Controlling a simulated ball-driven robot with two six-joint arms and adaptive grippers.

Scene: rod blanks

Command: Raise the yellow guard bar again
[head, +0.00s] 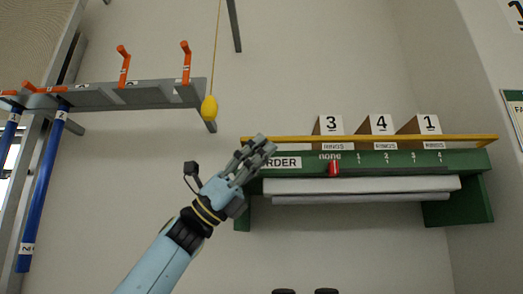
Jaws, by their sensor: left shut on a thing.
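The yellow guard bar (380,138) runs nearly level along the top of the green order shelf (466,160), across the front of the number blocks. My left gripper (262,147) comes up from below at the bar's left end. It is shut, with its fingers overlapping the bar there. The fingers hide part of the bar, so the exact contact is hard to see. My right gripper is not in view.
Number blocks marked 3 (331,125), 4 (381,125) and 1 (429,125) stand behind the bar. A red marker (333,169) sits under "none". A yellow pull (209,108) hangs on a cord. A grey rack (140,94) with orange hooks and blue rods (42,190) is left.

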